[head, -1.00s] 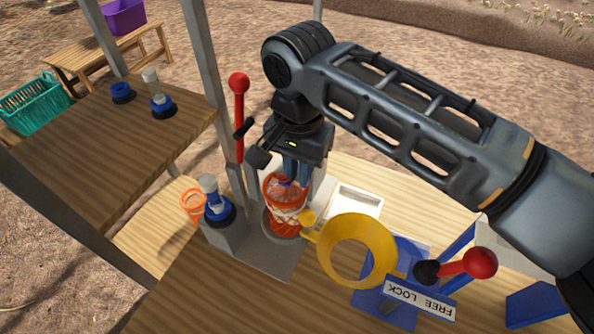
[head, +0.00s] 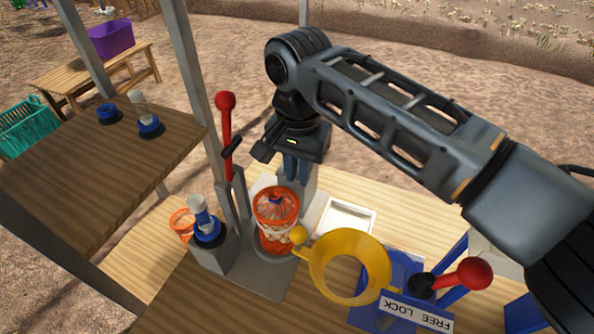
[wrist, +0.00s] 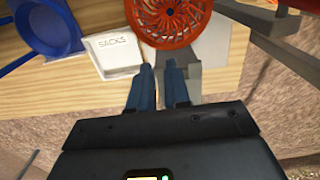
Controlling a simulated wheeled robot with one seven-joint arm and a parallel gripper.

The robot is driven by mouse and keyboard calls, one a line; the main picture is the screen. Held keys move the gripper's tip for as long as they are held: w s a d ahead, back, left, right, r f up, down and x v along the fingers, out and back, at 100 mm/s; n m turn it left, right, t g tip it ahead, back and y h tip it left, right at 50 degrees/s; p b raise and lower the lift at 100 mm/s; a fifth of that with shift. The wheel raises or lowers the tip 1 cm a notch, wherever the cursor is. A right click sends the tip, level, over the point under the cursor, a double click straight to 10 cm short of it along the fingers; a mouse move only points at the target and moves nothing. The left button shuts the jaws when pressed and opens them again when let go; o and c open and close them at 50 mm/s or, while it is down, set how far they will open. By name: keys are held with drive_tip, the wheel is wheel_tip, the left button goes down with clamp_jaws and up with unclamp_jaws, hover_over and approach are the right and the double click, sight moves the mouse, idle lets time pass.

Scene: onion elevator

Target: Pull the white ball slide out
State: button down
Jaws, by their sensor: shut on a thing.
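My gripper (head: 294,170) hangs fingers down just behind the orange slotted basket (head: 276,222) in the head view. In the wrist view its two blue-grey fingers (wrist: 160,80) stand near the grey stand, just short of the orange basket top (wrist: 172,14). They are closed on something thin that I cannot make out. No white ball is plain in either view, so I cannot tell whether the slide is between the fingers.
A red-knobbed lever (head: 226,130) rises left of my gripper. A white tray (head: 346,216) lies right of the basket. A blue frame marked FREE LOCK (head: 416,312) has a second red knob (head: 474,273). A blue-and-white bottle (head: 203,216) stands left.

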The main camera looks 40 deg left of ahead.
drive_tip(key=shift+w, duration=0.1)
drive_tip(key=c, duration=1)
unclamp_jaws()
drive_tip(key=shift+r, duration=0.1)
drive_tip(key=shift+r+p, duration=2.3)
drive_tip(key=shift+r, duration=0.6)
